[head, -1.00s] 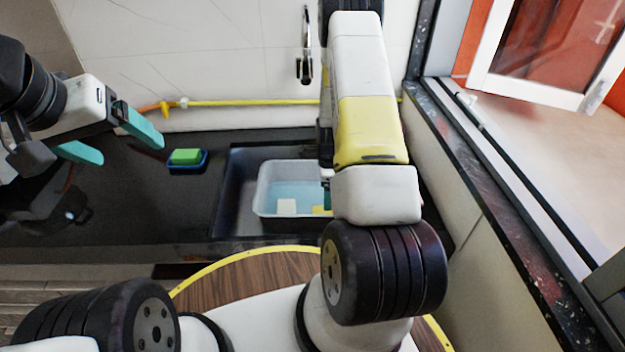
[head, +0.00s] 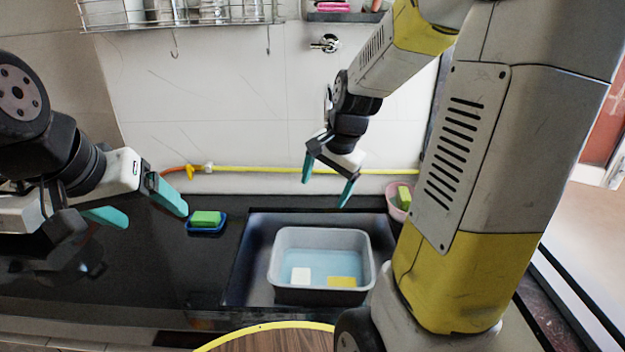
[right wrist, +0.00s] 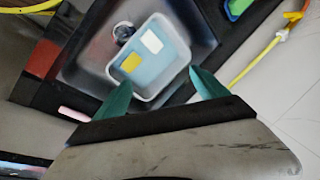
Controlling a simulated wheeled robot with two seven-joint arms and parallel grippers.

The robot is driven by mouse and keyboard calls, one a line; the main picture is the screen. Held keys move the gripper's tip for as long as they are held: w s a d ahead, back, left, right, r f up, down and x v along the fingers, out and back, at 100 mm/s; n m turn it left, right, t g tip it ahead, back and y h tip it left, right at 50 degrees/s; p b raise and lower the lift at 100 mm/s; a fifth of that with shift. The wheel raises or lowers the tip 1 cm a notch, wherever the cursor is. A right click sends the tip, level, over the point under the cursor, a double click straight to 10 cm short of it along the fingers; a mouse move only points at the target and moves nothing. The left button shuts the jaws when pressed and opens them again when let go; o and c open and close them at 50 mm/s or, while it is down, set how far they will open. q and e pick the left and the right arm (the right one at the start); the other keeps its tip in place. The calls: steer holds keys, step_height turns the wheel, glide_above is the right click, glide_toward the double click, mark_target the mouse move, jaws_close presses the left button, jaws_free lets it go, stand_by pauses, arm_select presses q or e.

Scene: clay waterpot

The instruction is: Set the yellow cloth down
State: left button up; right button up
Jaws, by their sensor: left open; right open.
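The yellow cloth (head: 341,282) lies in the grey basin (head: 322,296), on the right part of its floor, in bluish water. It also shows in the right wrist view (right wrist: 131,63). A white block (head: 300,275) lies to its left in the same basin. My right gripper (head: 328,188) is open and empty, above and behind the basin, with its fingers pointing down. In the right wrist view its fingertips (right wrist: 160,82) frame the basin from above. My left gripper (head: 150,206) is open and empty over the black counter at the left.
The basin stands in a dark sink (head: 250,262). A green sponge (head: 206,217) sits in a blue dish (head: 208,230) left of the sink. A pink bowl (head: 395,208) with a green-yellow item stands at the right. A tap (head: 325,43) and wire rack (head: 185,18) are on the wall.

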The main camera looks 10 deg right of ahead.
steer(key=s+a+r+n+t, duration=0.1)
steer(key=s+a+r+n, duration=0.1)
steer(key=s+r+n, duration=0.3)
steer(key=s+a+r+n+t, duration=0.1)
steer(key=s+r+n, duration=0.4)
steer(key=s, duration=0.5)
steer(key=shift+s+a+y, duration=0.2)
steer(key=shift+a+y, duration=0.2)
steer(key=shift+a, duration=0.25)
